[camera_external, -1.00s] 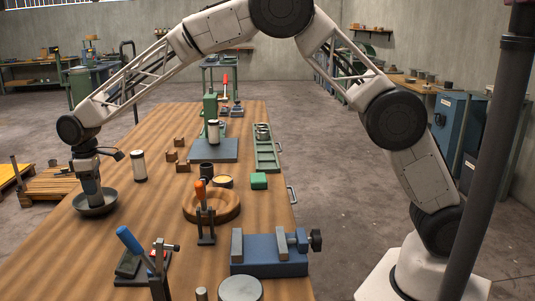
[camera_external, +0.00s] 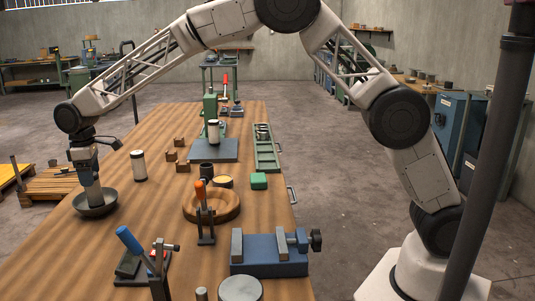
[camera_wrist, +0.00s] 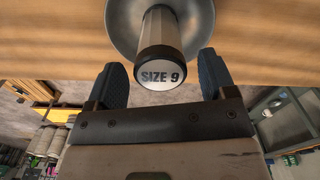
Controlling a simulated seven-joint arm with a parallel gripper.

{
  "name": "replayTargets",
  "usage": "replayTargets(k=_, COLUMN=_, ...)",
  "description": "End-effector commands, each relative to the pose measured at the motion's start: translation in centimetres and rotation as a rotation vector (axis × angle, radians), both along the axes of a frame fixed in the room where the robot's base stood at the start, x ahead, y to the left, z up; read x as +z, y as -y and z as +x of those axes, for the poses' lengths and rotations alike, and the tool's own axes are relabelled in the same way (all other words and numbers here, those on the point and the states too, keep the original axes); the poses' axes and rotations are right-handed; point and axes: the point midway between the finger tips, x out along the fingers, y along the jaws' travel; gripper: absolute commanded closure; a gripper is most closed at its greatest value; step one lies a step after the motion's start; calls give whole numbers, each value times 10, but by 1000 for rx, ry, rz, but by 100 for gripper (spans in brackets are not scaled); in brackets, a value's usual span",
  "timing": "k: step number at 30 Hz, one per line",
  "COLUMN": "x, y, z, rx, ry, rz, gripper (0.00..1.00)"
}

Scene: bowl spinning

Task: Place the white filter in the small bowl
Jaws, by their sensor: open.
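A small dark grey bowl (camera_external: 97,210) sits on the wooden table at the left; its metal inside also shows in the wrist view (camera_wrist: 120,20). A white filter (camera_external: 94,190) with dark ends stands in the bowl. In the wrist view the filter (camera_wrist: 160,38) shows "SIZE 9" on its near end. My gripper (camera_external: 88,172) is above the bowl, pointing down. In the wrist view its two fingers (camera_wrist: 162,64) are spread apart, one on each side of the filter's near end, with visible gaps.
Another white filter (camera_external: 139,166) stands on the table right of the bowl. A third (camera_external: 213,131) is at the green press (camera_external: 210,105). A round wooden tray (camera_external: 230,212), toggle clamps and a blue vise (camera_external: 268,256) occupy the middle and front. Table around the bowl is clear.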

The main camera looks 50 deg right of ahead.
Motion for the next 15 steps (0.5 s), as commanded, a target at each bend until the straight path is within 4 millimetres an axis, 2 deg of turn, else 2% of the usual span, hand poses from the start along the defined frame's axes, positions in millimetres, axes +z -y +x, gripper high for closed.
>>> replayTargets(k=6, x=37, y=0, z=0, rx=0, ry=2, rz=1, gripper=23)
replayTargets(k=15, x=77, y=0, z=0, rx=0, ry=2, rz=1, gripper=23)
